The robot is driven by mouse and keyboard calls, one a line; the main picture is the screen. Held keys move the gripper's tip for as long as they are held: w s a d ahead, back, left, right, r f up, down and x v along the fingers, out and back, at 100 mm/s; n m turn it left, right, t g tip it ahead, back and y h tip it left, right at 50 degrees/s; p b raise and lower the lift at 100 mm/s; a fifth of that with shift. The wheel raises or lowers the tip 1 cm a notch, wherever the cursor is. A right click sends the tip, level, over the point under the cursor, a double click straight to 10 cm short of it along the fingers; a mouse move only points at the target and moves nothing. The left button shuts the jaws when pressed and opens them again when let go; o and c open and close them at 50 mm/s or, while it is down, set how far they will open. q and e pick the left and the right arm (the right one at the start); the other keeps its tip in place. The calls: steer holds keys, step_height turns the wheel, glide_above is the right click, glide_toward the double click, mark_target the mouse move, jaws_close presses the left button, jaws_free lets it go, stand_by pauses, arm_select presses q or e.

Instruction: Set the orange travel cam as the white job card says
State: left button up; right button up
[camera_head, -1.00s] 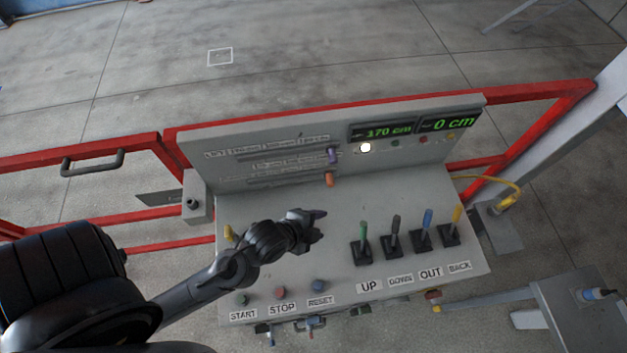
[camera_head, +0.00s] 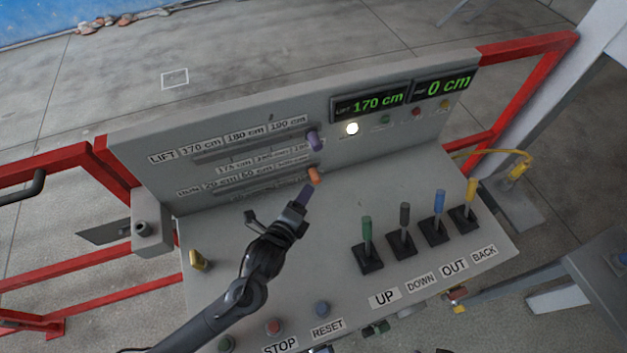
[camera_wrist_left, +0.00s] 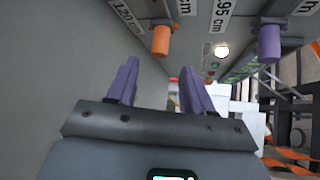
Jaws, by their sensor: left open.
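The orange travel cam (camera_head: 313,175) sits at the right end of the lower slotted scale on the upright panel. In the left wrist view the orange cam (camera_wrist_left: 162,40) hangs beyond the fingertips. The purple cam (camera_head: 314,139) is at the right end of the scale above, and it also shows in the left wrist view (camera_wrist_left: 269,43). My left gripper (camera_head: 280,207) is open and empty, just below and left of the orange cam, apart from it. I cannot make out a white job card in these views. My right gripper is not in view.
Green, black, blue and yellow levers (camera_head: 439,215) stand on the desk to the right. Buttons (camera_head: 321,309) line its front edge. A yellow key-like knob (camera_head: 198,260) is at left. Green displays (camera_head: 379,102) read 170 cm and 0 cm. Red rails (camera_head: 525,95) flank the console.

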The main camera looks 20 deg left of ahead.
mark_target(313, 181)
arm_select(q)
steer(key=x, duration=0.9)
jaws_close()
